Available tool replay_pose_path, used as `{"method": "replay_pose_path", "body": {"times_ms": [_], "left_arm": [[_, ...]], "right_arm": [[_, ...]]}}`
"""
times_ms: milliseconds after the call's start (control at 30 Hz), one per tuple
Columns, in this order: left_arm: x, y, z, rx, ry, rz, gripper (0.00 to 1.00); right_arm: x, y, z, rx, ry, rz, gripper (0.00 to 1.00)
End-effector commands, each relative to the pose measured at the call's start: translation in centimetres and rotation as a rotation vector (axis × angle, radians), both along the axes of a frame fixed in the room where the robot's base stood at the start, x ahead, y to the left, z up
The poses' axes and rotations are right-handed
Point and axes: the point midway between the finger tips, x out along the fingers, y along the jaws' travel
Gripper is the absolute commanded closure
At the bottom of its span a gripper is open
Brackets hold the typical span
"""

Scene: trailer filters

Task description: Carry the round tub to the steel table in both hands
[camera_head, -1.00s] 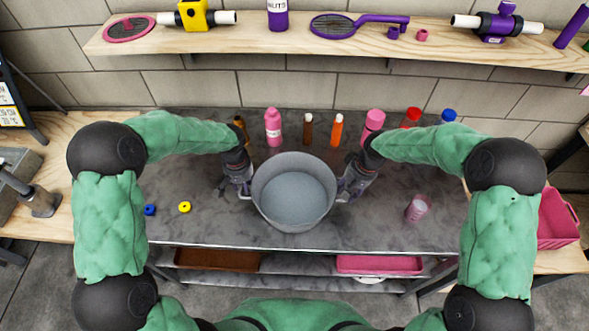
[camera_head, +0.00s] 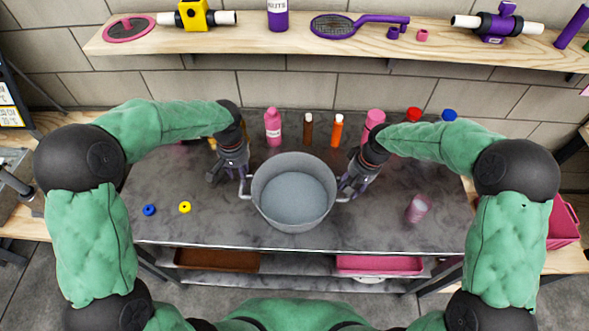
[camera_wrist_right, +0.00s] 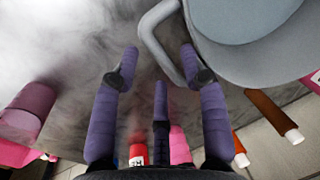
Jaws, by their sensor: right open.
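The round grey tub (camera_head: 262,210) stands upright on the dark grey tabletop (camera_head: 335,235), with a loop handle on each side. My left gripper (camera_head: 229,180) is at the tub's left handle (camera_head: 245,190), its fingers spread apart, and it seems to hold nothing. My right gripper (camera_head: 347,189) is at the tub's right side. In the right wrist view the right gripper (camera_wrist_right: 159,58) is open, with the light grey handle (camera_wrist_right: 156,42) between its spread fingertips and the tub (camera_wrist_right: 255,60) beyond.
Several bottles, including a pink one (camera_head: 273,128) and an orange one (camera_head: 337,130), stand behind the tub. A pink cup (camera_head: 417,208) is at the right. A yellow ring (camera_head: 185,207) and a blue ring (camera_head: 149,210) lie at the left. A wooden shelf (camera_head: 300,40) runs above.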

Motion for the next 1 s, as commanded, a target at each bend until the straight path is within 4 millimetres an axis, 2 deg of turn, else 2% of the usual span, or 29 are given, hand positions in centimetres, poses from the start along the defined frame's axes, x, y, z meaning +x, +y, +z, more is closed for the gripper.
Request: {"method": "replay_pose_path", "body": {"times_ms": [200,433,633,1000], "left_arm": [[0.0,0.0,0.0,0.000,0.000,0.000,0.56],[0.0,0.0,0.0,0.000,-0.001,0.000,0.56],[0.0,0.0,0.0,0.000,-0.001,0.000,0.56],[0.0,0.0,0.0,0.000,-0.001,0.000,0.56]], "right_arm": [[0.1,-0.9,4.5,0.000,-0.004,0.000,0.56],[0.0,-1.6,7.9,0.000,0.000,0.001,0.56],[-0.1,-1.8,9.1,0.000,0.001,0.001,0.56],[-0.1,-1.8,9.2,0.000,0.001,0.001,0.56]]}}
